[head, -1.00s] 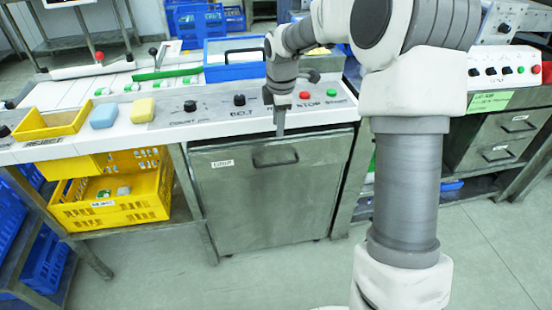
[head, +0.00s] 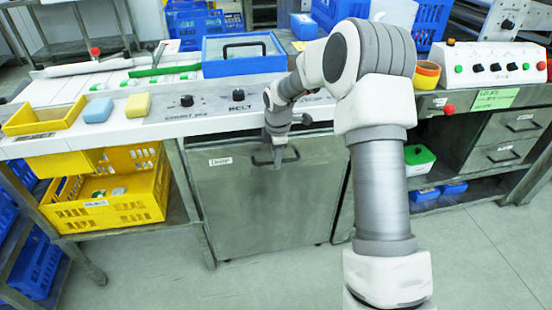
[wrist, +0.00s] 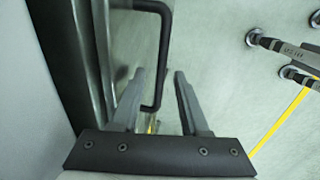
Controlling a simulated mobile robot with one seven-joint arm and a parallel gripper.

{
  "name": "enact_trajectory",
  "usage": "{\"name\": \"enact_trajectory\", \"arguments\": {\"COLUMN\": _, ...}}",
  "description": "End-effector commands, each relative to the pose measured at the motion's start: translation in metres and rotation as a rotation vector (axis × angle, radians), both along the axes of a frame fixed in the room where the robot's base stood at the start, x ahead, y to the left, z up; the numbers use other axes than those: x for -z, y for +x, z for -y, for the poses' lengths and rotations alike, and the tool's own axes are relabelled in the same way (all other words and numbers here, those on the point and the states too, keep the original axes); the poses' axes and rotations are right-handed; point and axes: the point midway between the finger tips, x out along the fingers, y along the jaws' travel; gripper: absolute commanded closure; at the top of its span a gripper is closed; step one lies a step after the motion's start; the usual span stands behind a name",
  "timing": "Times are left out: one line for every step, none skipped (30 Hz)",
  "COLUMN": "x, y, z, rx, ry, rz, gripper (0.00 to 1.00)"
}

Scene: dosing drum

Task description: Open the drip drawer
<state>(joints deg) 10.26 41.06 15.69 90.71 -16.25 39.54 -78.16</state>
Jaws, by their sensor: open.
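The drip drawer is most likely the grey metal front (head: 262,210) under the counter in the head view, with a small label at its upper left. It looks shut. Its dark bar handle (head: 260,163) is partly hidden behind my gripper (head: 278,165), which points down at it. In the wrist view my gripper (wrist: 159,74) is open, with both fingers visible and nothing clamped. The black handle (wrist: 166,40) runs between the two fingers in the picture, with the drawer front to the left. I cannot tell whether the fingers touch it.
The counter (head: 160,128) above carries knobs, a yellow tray (head: 45,119) and two sponge-like blocks. A yellow crate (head: 115,200) stands on a shelf to the left. A bench with two smaller drawers (head: 510,140) is at the right. The floor (head: 270,285) before the front is clear.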

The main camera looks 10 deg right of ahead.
Motion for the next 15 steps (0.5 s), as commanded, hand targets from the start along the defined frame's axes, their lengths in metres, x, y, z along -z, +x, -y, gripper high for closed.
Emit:
{"name": "enact_trajectory", "arguments": {"x": 0.0004, "y": 0.0003, "z": 0.0000, "rx": 0.000, "ry": 0.000, "rz": 0.000, "gripper": 0.55}}
{"name": "enact_trajectory", "arguments": {"x": 0.0004, "y": 0.0003, "z": 0.0000, "rx": 0.000, "ry": 0.000, "rz": 0.000, "gripper": 0.55}}
{"name": "enact_trajectory", "arguments": {"x": 0.0002, "y": 0.0002, "z": 0.0001, "rx": 0.000, "ry": 0.000, "rz": 0.000, "gripper": 0.55}}
{"name": "enact_trajectory", "arguments": {"x": 0.0001, "y": 0.0002, "z": 0.0001, "rx": 0.000, "ry": 0.000, "rz": 0.000, "gripper": 0.55}}
{"name": "enact_trajectory", "arguments": {"x": 0.0001, "y": 0.0001, "z": 0.0001, "rx": 0.000, "ry": 0.000, "rz": 0.000, "gripper": 0.55}}
{"name": "enact_trajectory", "arguments": {"x": 0.0001, "y": 0.0001, "z": 0.0001, "rx": 0.000, "ry": 0.000, "rz": 0.000, "gripper": 0.55}}
{"name": "enact_trajectory", "arguments": {"x": 0.0000, "y": 0.0001, "z": 0.0002, "rx": 0.000, "ry": 0.000, "rz": 0.000, "gripper": 0.59}}
{"name": "enact_trajectory", "arguments": {"x": 0.0000, "y": 0.0001, "z": 0.0001, "rx": 0.000, "ry": 0.000, "rz": 0.000, "gripper": 0.64}}
{"name": "enact_trajectory", "arguments": {"x": 0.0000, "y": 0.0001, "z": 0.0001, "rx": 0.000, "ry": 0.000, "rz": 0.000, "gripper": 0.72}}
{"name": "enact_trajectory", "arguments": {"x": 0.0000, "y": 0.0001, "z": 0.0002, "rx": 0.001, "ry": 0.000, "rz": 0.000, "gripper": 0.77}}
{"name": "enact_trajectory", "arguments": {"x": -0.0001, "y": 0.0001, "z": 0.0002, "rx": 0.001, "ry": 0.000, "rz": 0.000, "gripper": 0.82}}
{"name": "enact_trajectory", "arguments": {"x": -0.0001, "y": 0.0000, "z": 0.0002, "rx": 0.001, "ry": 0.000, "rz": 0.000, "gripper": 0.90}}
{"name": "enact_trajectory", "arguments": {"x": -0.0001, "y": 0.0000, "z": 0.0002, "rx": 0.001, "ry": 0.000, "rz": 0.000, "gripper": 0.95}}
{"name": "enact_trajectory", "arguments": {"x": -0.0001, "y": 0.0000, "z": 0.0002, "rx": 0.001, "ry": 0.000, "rz": 0.000, "gripper": 1.00}}
{"name": "enact_trajectory", "arguments": {"x": -0.0001, "y": 0.0000, "z": 0.0002, "rx": 0.001, "ry": 0.000, "rz": 0.000, "gripper": 1.00}}
